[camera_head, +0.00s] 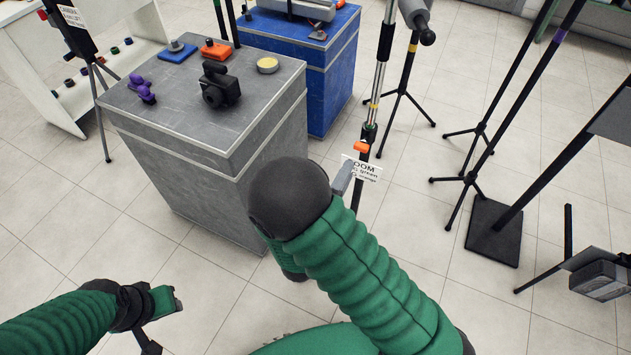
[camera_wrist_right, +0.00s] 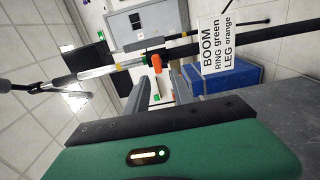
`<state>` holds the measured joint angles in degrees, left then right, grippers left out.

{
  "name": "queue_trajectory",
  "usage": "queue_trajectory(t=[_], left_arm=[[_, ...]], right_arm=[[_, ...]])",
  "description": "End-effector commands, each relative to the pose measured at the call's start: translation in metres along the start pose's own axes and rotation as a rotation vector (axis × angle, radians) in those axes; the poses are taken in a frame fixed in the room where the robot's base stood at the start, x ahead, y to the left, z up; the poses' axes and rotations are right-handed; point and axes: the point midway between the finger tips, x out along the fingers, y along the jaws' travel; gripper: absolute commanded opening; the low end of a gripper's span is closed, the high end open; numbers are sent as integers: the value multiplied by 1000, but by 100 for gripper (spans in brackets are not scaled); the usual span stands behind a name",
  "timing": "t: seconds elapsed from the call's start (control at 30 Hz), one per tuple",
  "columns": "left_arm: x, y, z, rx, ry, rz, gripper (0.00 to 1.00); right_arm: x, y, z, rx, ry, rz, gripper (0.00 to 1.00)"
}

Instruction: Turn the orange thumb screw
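The orange thumb screw (camera_head: 361,147) sticks out from the side of an upright stand pole (camera_head: 379,80), just below a green ring. It also shows in the right wrist view (camera_wrist_right: 157,63), beyond the fingertips. My right gripper (camera_head: 342,178) is just left of and below the screw in the head view, mostly hidden by my arm. In the right wrist view its two grey fingers (camera_wrist_right: 159,84) stand apart with nothing between them; I cannot tell whether either touches the screw. My left gripper (camera_head: 166,301) is low at the left, far from the stand; its fingers are unclear.
A white sign (camera_head: 362,172) reading BOOM hangs on the stand. A grey cabinet (camera_head: 225,185) with a black camera (camera_head: 219,86) stands left of it, a blue cabinet (camera_head: 325,85) behind. Other tripods (camera_head: 470,180) stand at right. Floor at lower left is free.

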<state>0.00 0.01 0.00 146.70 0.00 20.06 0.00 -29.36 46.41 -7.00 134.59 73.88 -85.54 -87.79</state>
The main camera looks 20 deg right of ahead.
Motion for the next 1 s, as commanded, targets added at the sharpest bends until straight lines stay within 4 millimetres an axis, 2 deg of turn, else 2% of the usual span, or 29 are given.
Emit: queue_trajectory(t=[0.17, 0.4, 0.5, 0.73, 0.93, 1.0], left_arm=[[4, 0, 0, 1, 2, 0, 36], [16, 0, 4, 0, 1, 0, 36], [4, 0, 0, 0, 1, 0, 36], [0, 0, 0, 0, 1, 0, 36], [1, 0, 0, 0, 1, 0, 36], [1, 0, 0, 0, 1, 0, 36]], right_arm=[[17, 1, 0, 2, -5, 2, 29], [53, 1, 0, 4, -4, 1, 29], [66, 6, 0, 1, -3, -1, 29], [80, 3, 0, 4, -2, -2, 29], [79, 2, 0, 4, -1, -3, 3], [79, 2, -1, 3, 0, -4, 0]])
